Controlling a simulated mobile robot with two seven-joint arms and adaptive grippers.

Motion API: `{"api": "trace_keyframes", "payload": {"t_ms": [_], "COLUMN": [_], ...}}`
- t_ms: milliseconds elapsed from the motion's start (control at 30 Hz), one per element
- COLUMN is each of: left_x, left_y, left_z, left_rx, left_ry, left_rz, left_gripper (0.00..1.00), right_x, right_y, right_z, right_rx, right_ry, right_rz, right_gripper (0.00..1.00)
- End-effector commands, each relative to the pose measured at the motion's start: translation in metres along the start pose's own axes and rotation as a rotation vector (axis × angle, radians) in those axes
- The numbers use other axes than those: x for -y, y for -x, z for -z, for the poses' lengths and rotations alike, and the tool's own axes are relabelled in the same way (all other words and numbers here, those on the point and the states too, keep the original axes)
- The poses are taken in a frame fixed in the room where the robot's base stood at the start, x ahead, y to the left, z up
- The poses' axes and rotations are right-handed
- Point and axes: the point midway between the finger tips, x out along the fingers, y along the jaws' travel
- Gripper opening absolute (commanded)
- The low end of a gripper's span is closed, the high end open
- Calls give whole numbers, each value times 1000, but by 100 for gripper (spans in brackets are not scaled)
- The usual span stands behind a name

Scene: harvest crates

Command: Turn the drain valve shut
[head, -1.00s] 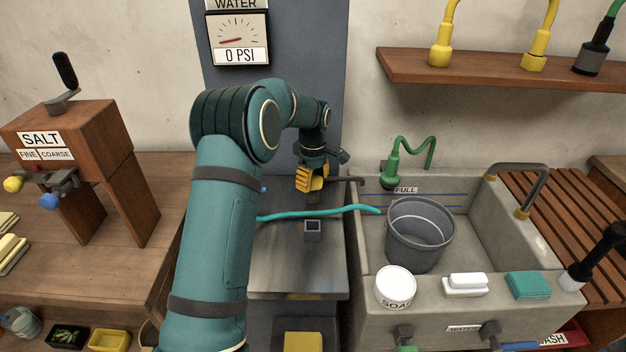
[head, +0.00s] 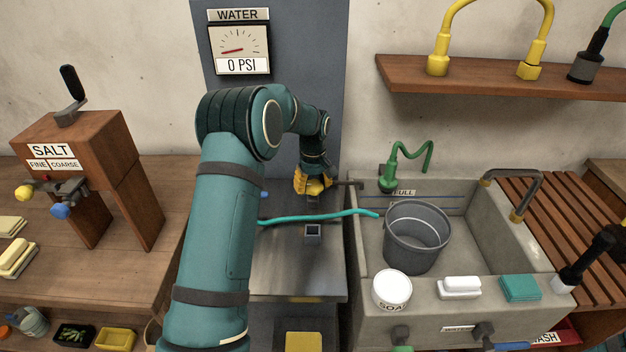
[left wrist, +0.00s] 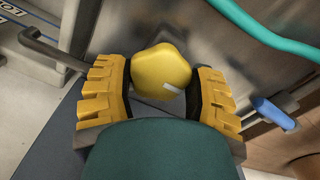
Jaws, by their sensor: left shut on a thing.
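My left gripper (head: 312,187) is at the back of the metal counter, left of the sink. In the left wrist view its yellow fingers (left wrist: 160,92) are shut on a yellow rounded knob (left wrist: 160,68) with a white mark on its face. The fingers hold the knob from both sides. In the head view the gripper hides the knob. No label shows on the knob, so I cannot tell from the frames whether it is the drain valve. My right gripper is not in view.
A teal hose (head: 320,216) runs across the counter towards the sink (head: 362,300). A grey bucket (head: 415,262) stands in the sink. A blue handle (left wrist: 275,112) is right of the knob in the wrist view. The water gauge (head: 240,48) reads 0 PSI.

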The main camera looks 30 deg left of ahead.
Motion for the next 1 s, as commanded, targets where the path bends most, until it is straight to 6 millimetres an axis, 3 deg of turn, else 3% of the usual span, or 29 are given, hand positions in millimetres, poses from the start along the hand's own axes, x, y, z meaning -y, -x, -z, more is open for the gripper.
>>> {"api": "trace_keyframes", "payload": {"t_ms": [300,1000], "left_x": [0,0], "left_y": [2,2], "left_z": [0,0], "left_rx": [0,-1], "left_ry": [-301,-967], "left_rz": [-1,-1], "left_gripper": [22,22], "right_x": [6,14], "right_y": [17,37], "right_z": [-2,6], "right_rx": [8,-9], "right_ry": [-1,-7], "right_rz": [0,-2], "right_gripper": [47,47]}}
